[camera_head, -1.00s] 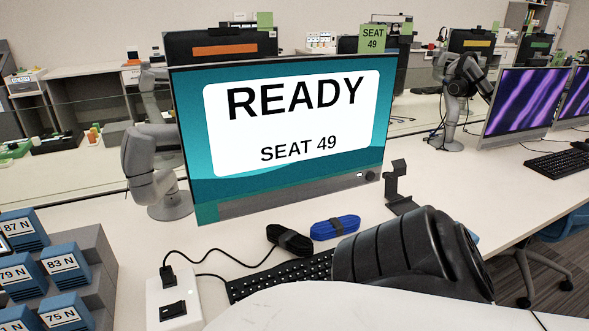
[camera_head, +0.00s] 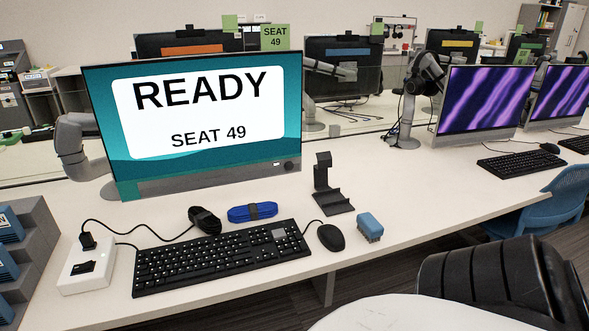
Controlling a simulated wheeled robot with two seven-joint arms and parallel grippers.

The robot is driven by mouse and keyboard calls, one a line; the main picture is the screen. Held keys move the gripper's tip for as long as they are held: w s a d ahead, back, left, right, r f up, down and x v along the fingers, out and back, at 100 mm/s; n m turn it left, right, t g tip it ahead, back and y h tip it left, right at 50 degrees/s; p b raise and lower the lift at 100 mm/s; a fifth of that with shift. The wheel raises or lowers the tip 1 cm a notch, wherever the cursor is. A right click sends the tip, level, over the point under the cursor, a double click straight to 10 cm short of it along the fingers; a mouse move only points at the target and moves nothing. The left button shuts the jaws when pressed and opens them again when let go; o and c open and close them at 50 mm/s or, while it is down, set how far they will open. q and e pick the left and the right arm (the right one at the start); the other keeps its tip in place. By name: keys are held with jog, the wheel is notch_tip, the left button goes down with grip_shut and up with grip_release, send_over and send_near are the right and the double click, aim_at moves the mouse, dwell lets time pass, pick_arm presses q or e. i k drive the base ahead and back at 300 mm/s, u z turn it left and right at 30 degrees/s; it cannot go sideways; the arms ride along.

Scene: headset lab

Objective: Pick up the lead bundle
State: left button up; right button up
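Two bundles lie on the white desk behind the keyboard. One is a blue bundle (camera_head: 252,212) with a dark band around its middle, lying flat. The other is a black bundle (camera_head: 204,219) just to its left, touching or close to the keyboard's back edge. Which of them is the lead bundle I cannot tell for sure. Neither of my grippers is in view. Only a black ribbed part of my arm shows at the lower right, well away from the bundles.
A keyboard (camera_head: 222,256), a mouse (camera_head: 330,237) and a small blue block-like object (camera_head: 369,227) lie in front. A black stand (camera_head: 327,185) rises right of the bundles. The monitor (camera_head: 200,125) stands behind. A white switch box (camera_head: 87,270) with a cable is at left.

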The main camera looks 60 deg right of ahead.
aim_at(253, 212)
jog(key=z, duration=0.9)
jog(key=i, duration=0.45)
